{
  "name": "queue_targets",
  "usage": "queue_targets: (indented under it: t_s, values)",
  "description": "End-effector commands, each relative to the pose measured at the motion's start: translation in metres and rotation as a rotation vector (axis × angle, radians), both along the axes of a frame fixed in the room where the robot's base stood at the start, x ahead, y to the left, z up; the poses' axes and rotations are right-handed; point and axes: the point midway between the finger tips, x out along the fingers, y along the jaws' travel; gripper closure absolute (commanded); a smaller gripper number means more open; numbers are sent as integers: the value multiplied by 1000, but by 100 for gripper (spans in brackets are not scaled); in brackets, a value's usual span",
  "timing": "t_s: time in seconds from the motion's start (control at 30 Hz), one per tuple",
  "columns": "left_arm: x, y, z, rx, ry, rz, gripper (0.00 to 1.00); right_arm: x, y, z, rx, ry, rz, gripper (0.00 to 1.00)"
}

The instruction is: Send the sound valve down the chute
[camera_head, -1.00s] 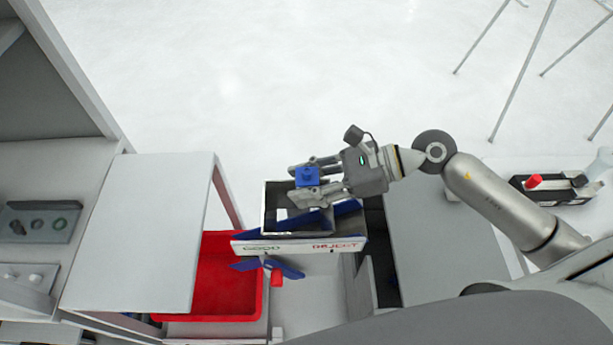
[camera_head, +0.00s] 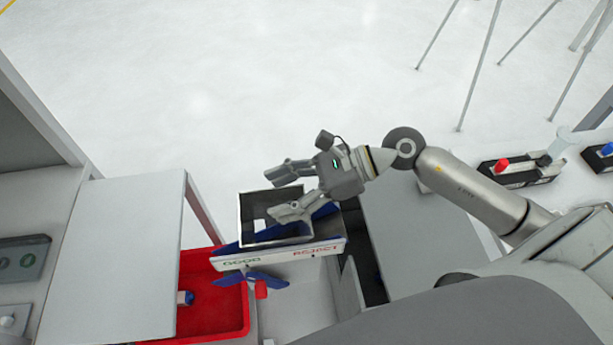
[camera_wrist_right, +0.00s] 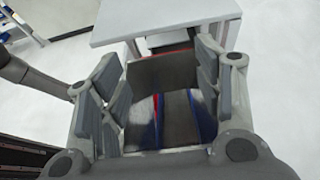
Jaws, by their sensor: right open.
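The chute's open hopper (camera_head: 246,222) stands above a white sign plate (camera_head: 280,254) reading GOOD on the left and REJECT on the right. My right gripper (camera_head: 283,192) is open and empty over the hopper, its fingers spread wide. In the right wrist view the gripper (camera_wrist_right: 160,100) is also open, with the chute's inside and its blue and red edges between the fingers. A small blue and pale piece, which looks like the valve (camera_head: 186,298), lies in the red bin (camera_head: 225,325) at the GOOD side. My left gripper is not in view.
A grey tabletop (camera_head: 115,255) partly covers the red bin. At right, a black fixture holds a red part (camera_head: 501,164), and another blue part (camera_head: 607,149) is beyond it.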

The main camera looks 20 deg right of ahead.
Motion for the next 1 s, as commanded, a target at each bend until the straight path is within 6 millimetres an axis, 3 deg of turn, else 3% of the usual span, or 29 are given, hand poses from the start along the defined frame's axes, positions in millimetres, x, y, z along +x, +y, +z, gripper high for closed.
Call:
queue_targets:
  t_s: [0.6,1.0]
  values:
    - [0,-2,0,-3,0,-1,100,-22,-78,33,-1,0,0,40]
    - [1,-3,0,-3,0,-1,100,-29,-100,44,0,-1,2,40]
